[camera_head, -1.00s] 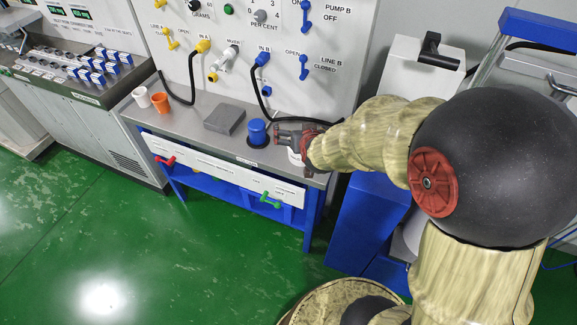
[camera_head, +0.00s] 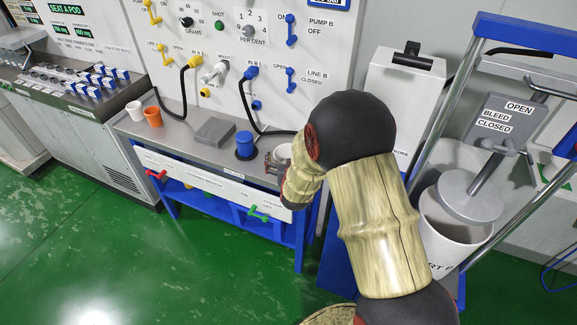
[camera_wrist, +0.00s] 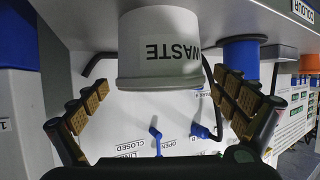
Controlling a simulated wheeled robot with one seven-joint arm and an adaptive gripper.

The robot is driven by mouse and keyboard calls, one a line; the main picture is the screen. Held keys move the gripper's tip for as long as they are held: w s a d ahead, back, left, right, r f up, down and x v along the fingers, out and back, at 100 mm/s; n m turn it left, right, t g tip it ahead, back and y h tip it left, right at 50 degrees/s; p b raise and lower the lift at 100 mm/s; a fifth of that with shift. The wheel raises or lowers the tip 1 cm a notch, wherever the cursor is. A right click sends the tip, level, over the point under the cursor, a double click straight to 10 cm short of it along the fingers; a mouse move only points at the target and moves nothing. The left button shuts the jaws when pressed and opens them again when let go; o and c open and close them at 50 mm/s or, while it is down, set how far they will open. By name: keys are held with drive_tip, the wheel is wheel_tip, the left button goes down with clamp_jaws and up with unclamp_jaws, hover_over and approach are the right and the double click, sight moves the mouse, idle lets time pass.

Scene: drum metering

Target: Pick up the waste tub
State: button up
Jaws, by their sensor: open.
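The waste tub (camera_wrist: 158,30) is a white round tub with an upside-down black WASTE label in the wrist view. It stands on the grey bench, which appears at the top of that view. In the head view only part of the tub (camera_head: 284,151) shows at the bench's right end, partly covered by my arm. My gripper (camera_wrist: 166,84) is open, with one padded finger on each side of the tub's rim side and a gap visible at both. I cannot tell how far the fingertips reach around it. In the head view my gripper (camera_head: 274,161) is mostly hidden.
A blue canister (camera_head: 245,145) stands left of the tub, close by. A grey block (camera_head: 214,132), orange cup (camera_head: 153,117) and white cup (camera_head: 134,110) stand farther left on the bench. A black hose (camera_head: 262,128) hangs behind. Right of my arm is a white bucket (camera_head: 445,244).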

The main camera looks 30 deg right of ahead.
sight(283, 151)
drive_tip(key=shift+x, duration=1.1)
drive_tip(key=shift+r, duration=0.1)
drive_tip(key=shift+c, duration=0.2)
drive_tip(key=c, duration=1.3)
